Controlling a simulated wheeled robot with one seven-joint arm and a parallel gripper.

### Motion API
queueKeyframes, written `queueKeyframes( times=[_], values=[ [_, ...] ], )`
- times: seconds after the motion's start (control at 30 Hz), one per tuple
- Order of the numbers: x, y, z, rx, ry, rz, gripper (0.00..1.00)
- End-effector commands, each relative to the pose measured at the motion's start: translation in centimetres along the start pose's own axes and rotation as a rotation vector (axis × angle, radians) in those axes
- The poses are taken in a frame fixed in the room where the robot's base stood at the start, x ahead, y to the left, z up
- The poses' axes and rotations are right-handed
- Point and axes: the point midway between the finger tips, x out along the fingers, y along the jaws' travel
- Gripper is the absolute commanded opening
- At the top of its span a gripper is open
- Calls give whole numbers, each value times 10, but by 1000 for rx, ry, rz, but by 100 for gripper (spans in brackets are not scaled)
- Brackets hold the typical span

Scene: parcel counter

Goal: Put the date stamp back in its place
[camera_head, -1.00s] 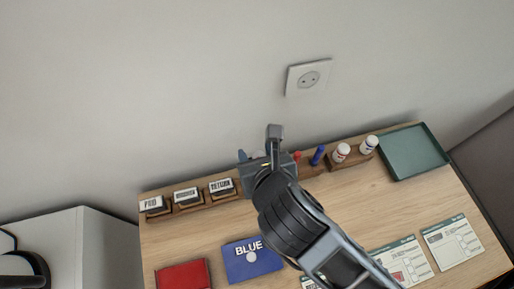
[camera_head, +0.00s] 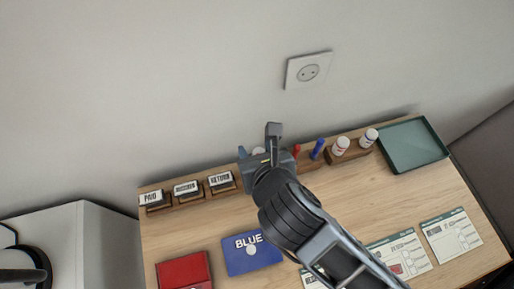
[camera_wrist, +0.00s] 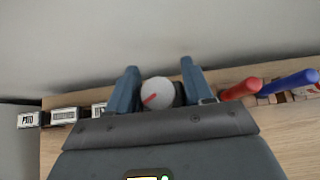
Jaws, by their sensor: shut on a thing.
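My gripper (camera_head: 258,145) is over the back edge of the counter, between the labelled stamps and the red marker. In the wrist view my gripper (camera_wrist: 159,76) has its two blue-grey fingers on either side of a round white top with a red line, which I take to be the date stamp (camera_wrist: 156,92). It is shut on it. The stamp's lower part is hidden behind the gripper body. In the head view only a small pale bit shows between the fingers. My gripper and arm hide the counter and any empty place beneath them.
Stamps labelled PAID (camera_head: 152,197) and RETURN (camera_head: 221,180), with another between, stand in wooden holders at left. Right of my gripper are a red marker (camera_head: 296,151), a blue marker (camera_head: 318,149), two white bottles (camera_head: 341,146) and a green tray (camera_head: 412,146). A blue pad (camera_head: 251,254) lies in front.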

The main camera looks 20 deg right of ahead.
Motion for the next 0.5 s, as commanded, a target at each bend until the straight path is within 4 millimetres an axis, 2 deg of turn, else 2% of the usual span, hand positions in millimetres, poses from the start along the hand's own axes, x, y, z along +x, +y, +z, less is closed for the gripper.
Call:
queueKeyframes(
  times=[0.5],
  values=[
    [9, 0, -11, 0, -1, 0, 6]
  ],
)
